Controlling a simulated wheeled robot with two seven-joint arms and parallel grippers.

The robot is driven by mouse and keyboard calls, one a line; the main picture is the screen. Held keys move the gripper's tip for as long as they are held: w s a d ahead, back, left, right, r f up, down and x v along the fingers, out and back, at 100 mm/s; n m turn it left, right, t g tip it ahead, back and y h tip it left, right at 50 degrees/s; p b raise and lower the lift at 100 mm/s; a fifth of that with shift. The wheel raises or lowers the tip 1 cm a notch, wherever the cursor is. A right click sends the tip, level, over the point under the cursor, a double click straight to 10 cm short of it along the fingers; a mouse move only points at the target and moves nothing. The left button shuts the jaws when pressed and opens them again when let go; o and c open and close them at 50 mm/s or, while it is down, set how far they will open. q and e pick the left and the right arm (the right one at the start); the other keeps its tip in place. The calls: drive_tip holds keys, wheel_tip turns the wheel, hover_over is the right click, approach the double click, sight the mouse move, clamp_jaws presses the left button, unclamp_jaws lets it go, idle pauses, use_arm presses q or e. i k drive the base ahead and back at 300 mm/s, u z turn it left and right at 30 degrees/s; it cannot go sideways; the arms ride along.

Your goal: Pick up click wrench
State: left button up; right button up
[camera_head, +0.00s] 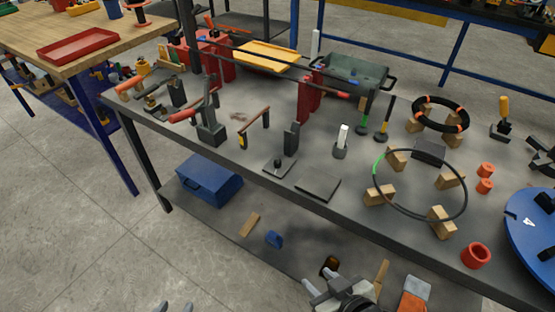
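I cannot tell for certain which tool is the click wrench. One candidate is a long tool with a red handle end (183,116), at the left of the grey table on a dark block stand (211,132). Another is a brown-handled tool with a yellow end (255,128), leaning just right of it. My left gripper (175,308) shows only two separated fingertips at the bottom edge, open and well short of the table. My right gripper (322,284) is at the bottom centre, in front of the table, fingers apart and apparently empty. Neither gripper touches a tool.
The grey table (240,185) has a bare front strip. A black ring (378,205) on wooden blocks, a red cup (475,255) and a blue disc (532,235) stand right. A blue toolbox (209,180) sits on the lower shelf. A wooden bench (40,30) stands left.

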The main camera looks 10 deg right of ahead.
sight(147, 92)
drive_tip(key=u, duration=1.55)
drive_tip(key=i, duration=4.75)
drive_tip(key=z, duration=3.15)
